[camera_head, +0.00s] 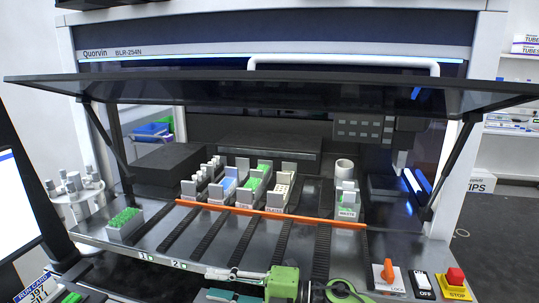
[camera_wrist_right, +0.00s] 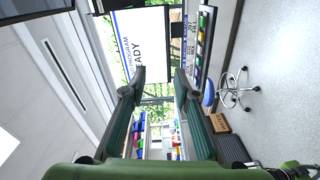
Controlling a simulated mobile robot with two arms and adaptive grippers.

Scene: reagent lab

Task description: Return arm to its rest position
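My right arm comes in at the bottom of the head view, with green links. Its gripper (camera_head: 212,284) points left in front of the machine's deck. In the right wrist view the two teal-padded fingers with dark tips (camera_wrist_right: 161,76) stand apart with nothing between them. The gripper is open and empty. I do not make out my left gripper in the head view.
The Quorvin machine (camera_head: 270,27) stands ahead, its glass front (camera_head: 290,93) swung up. An orange bar (camera_head: 270,213) crosses the deck before several racks. A lock knob (camera_head: 388,272) and red stop button (camera_head: 455,277) are at front right. A monitor (camera_head: 15,205) stands left.

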